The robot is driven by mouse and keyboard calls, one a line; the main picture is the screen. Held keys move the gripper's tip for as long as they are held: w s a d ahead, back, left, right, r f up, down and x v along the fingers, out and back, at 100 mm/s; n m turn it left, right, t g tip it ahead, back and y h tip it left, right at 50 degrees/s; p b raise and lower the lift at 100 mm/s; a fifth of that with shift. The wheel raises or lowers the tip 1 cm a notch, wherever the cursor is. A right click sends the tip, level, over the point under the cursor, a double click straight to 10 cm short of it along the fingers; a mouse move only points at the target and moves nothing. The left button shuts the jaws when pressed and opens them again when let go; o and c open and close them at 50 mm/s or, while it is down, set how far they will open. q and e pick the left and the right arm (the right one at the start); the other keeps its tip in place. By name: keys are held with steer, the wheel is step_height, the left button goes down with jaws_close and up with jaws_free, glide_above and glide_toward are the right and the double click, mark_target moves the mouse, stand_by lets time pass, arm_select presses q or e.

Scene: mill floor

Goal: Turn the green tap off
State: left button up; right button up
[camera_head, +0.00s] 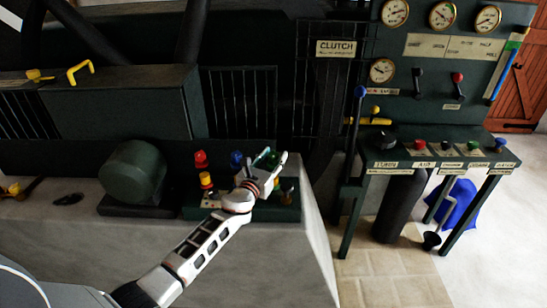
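The green tap (270,156) is on the dark valve block that stands on the pale stone ledge, left of centre in the head view. My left gripper (268,172) reaches up from the lower left and is right at the green tap, overlapping its lower part. One pale finger shows to the right of the tap. The other finger is hard to make out, so I cannot tell whether the gripper is open or shut, or whether it touches the tap. My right gripper is not in view.
A red tap (201,159), a blue tap (236,158) and a yellow tap (206,180) stand close left of the green one. A green motor (134,171) sits further left. A control desk (440,157) with knobs and gauges stands to the right.

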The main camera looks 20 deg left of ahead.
arm_select(q)
steer(key=c, duration=0.7)
steer(key=shift+m+h, duration=0.4)
steer(key=shift+h, duration=0.1)
steer(key=shift+a+f+m+g+h+b, duration=0.1)
steer(key=shift+m+g+h+b, duration=0.1)
steer(key=shift+m+h+b, duration=0.3)
steer(key=shift+a+f+m+g+h+b, duration=0.1)
steer(key=shift+m+g+h+b, duration=0.15)
steer(key=shift+h+b, duration=0.35)
steer(key=m+g+h+b, duration=0.1)
steer(key=h+b, duration=0.1)
steer(key=b, duration=0.1)
steer(key=m+g+h+b, duration=0.1)
steer(key=m+h+b, duration=0.1)
steer(key=h+b, duration=0.1)
steer(key=shift+d+f+m, duration=0.2)
steer(key=shift+m, duration=0.05)
steer(key=shift+r+g+h+b, duration=0.25)
steer(key=shift+g+h+b, duration=0.1)
steer(key=shift+h+b, duration=0.05)
steer(key=o, duration=1.1)
steer(key=shift+r, duration=0.1)
